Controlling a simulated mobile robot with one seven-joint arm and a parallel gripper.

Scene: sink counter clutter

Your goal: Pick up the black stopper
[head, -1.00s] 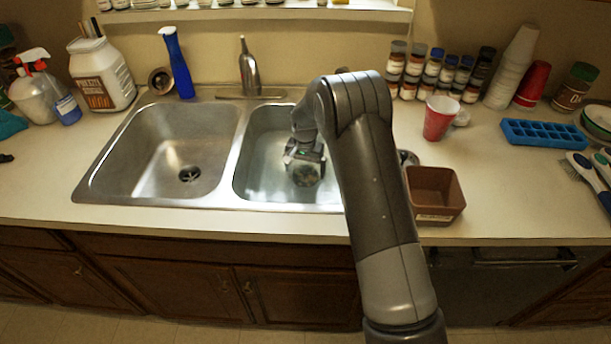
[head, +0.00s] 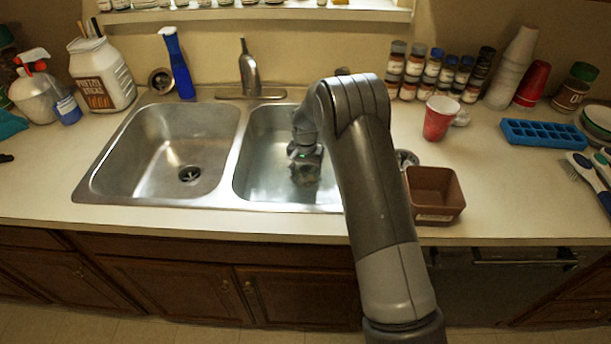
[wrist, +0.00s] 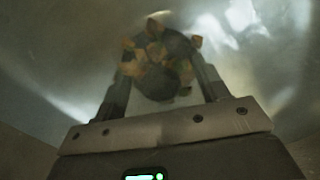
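A dark round thing that looks like the black stopper (wrist: 158,82) shows in the wrist view, with orange, green and brown scraps lying on and around it. It sits at the bottom of the right sink basin (head: 262,180). My gripper (wrist: 163,58) is open, one finger on each side of the dark thing. I cannot tell whether the fingers touch it. In the head view my gripper (head: 305,166) is down inside the right basin, over the drain area, and largely hides the stopper.
The left basin (head: 160,150) is empty with an open drain. The faucet (head: 249,70) stands behind the basins. A brown square container (head: 435,193) and a red cup (head: 438,118) stand right of the sink. Basin walls and the divider surround my gripper.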

